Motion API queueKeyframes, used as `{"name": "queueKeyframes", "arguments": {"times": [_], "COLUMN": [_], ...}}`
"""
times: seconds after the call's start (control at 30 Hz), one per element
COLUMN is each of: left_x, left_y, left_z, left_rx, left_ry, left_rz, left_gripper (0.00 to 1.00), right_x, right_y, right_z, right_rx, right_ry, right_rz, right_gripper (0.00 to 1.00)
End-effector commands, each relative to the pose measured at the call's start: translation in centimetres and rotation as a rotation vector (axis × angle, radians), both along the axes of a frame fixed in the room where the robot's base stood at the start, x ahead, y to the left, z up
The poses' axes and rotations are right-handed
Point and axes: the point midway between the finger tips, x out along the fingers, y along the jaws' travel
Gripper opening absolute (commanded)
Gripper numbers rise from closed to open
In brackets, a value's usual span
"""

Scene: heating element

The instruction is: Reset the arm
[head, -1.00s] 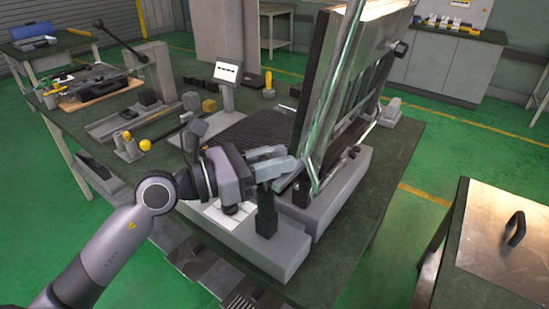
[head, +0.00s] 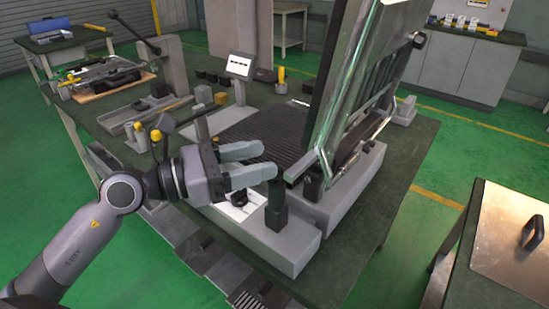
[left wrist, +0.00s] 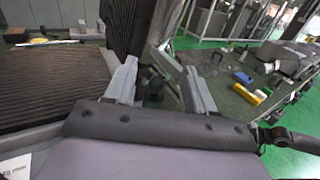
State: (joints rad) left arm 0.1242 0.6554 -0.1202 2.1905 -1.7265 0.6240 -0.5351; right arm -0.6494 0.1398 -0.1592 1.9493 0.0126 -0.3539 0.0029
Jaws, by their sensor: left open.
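My left gripper (head: 268,161) is open, with its two fingers pointing right over the front edge of the heating machine. Nothing shows between the fingers. In the left wrist view the fingers (left wrist: 158,82) are spread apart. The machine's hinged upper panel (head: 350,75) stands raised and tilted, with a pale metal arm (head: 325,160) along its side. The fingertips are left of that arm's lower end and apart from it. A black upright grip (head: 276,207) on the grey base (head: 270,243) stands just below the fingers. My right gripper is not in view.
A black ribbed plate (head: 265,132) lies behind the gripper. A small display (head: 240,66) stands on a post at the back. Blocks and yellow-topped parts lie on the green table (head: 405,165) to the left. A separate table with a metal sheet (head: 510,235) stands at right.

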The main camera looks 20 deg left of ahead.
Motion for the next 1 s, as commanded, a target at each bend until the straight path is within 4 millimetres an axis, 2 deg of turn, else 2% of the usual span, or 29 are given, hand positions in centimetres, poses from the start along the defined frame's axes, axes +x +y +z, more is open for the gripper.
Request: {"name": "queueKeyframes", "arguments": {"times": [0.2,0.73,0.87,1.0], "left_x": [-0.8,-0.9,-1.3,-1.8], "left_y": [0.9,0.9,0.6,1.4], "left_z": [0.3,0.6,1.7,3.8], "left_rx": [-0.003,-0.025,-0.176,-0.530], "left_ry": [-0.006,-0.006,0.016,0.087], "left_rz": [0.000,0.000,0.006,0.041], "left_gripper": [0.55,0.55,0.55,0.55], "right_x": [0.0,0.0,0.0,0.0], "right_y": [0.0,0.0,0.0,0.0], "right_z": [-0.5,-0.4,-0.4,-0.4], "right_rx": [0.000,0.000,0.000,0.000], "right_ry": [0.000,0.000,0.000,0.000], "right_rz": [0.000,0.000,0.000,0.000], "right_gripper": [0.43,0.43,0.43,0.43]}}
